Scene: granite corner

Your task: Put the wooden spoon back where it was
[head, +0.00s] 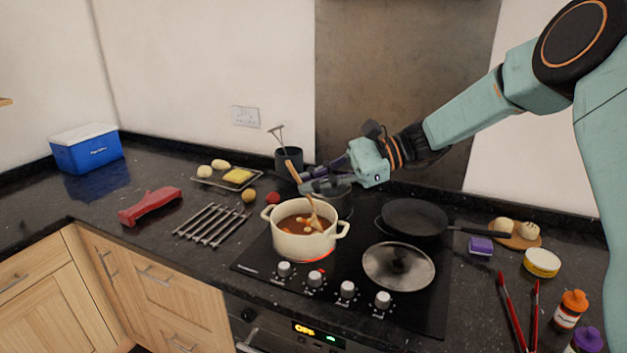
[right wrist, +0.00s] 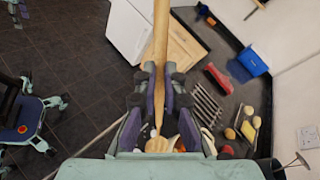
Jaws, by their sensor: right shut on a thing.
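The wooden spoon (head: 293,172) is held by my right gripper (head: 306,186), which is shut on its handle. The spoon slants down over the cream pot (head: 303,244), its bowl end at the soup inside; I cannot tell whether it touches the soup. In the right wrist view the spoon (right wrist: 160,45) runs between the closed fingers of the right gripper (right wrist: 159,88). A dark utensil holder (head: 289,158) with a metal-handled tool in it stands behind the pot. My left gripper is not in view.
The pot stands on the black hob beside a frying pan (head: 414,217) and a round lid (head: 398,266). A metal rack (head: 214,224), a red object (head: 150,205) and a tray (head: 224,178) lie left. Bottles and red tongs (head: 511,312) are right.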

